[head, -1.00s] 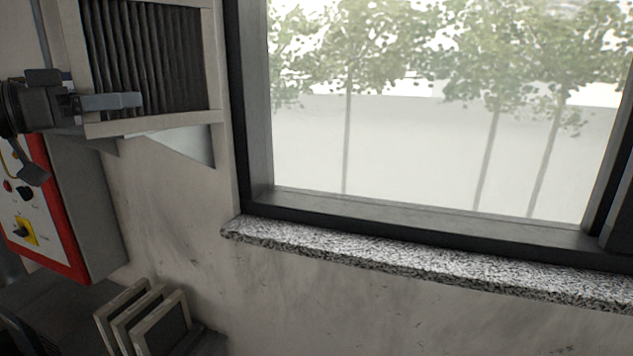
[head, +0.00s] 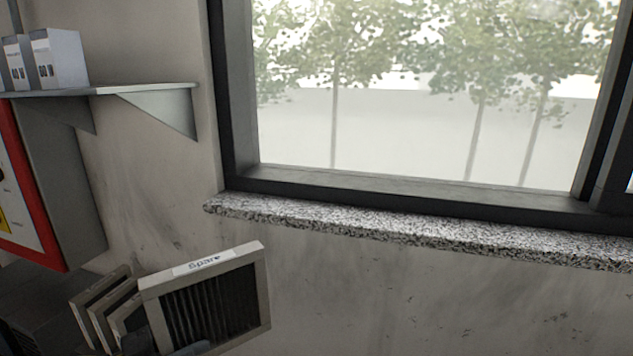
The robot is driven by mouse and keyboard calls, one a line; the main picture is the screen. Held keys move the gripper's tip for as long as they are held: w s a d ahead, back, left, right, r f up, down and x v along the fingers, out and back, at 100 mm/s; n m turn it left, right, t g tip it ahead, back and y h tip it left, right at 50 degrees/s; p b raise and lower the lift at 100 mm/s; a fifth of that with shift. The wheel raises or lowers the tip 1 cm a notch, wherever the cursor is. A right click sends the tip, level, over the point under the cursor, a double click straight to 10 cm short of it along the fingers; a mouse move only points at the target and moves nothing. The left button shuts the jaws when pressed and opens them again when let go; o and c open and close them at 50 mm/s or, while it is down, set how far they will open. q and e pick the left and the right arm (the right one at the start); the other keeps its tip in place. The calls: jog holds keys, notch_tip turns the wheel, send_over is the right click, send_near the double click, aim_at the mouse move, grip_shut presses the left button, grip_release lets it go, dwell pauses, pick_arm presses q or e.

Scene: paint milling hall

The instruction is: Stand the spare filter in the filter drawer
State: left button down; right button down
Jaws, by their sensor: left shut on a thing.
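The spare filter (head: 208,300) is at the lower left, a pale frame around dark pleats with "Spare" written on its top edge. It is tilted in the picture. My left gripper (head: 168,347) is shut on it at its lower left, mostly cut off by the bottom edge. Several other pale-framed filters (head: 98,294) stand in a row just left of it, and the spare filter partly covers the nearest one. I cannot tell whether they touch. The filter drawer's walls and the spare filter's lower edge are not clearly visible. My right gripper is not in view.
A wall shelf (head: 150,88) with white boxes (head: 60,57) is at the upper left. Below it hangs a grey control box (head: 75,190) with a red-edged front. A window with a speckled stone sill (head: 400,232) fills the right. The wall below the sill is clear.

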pick_arm(q)
notch_tip(320, 180, down, 6)
jog(key=s+n+t+y, duration=0.3)
jog(key=n+t+y, duration=0.2)
jog(key=y, duration=0.1)
jog(key=shift+d+f, duration=0.2)
jog(key=shift+f, duration=0.05)
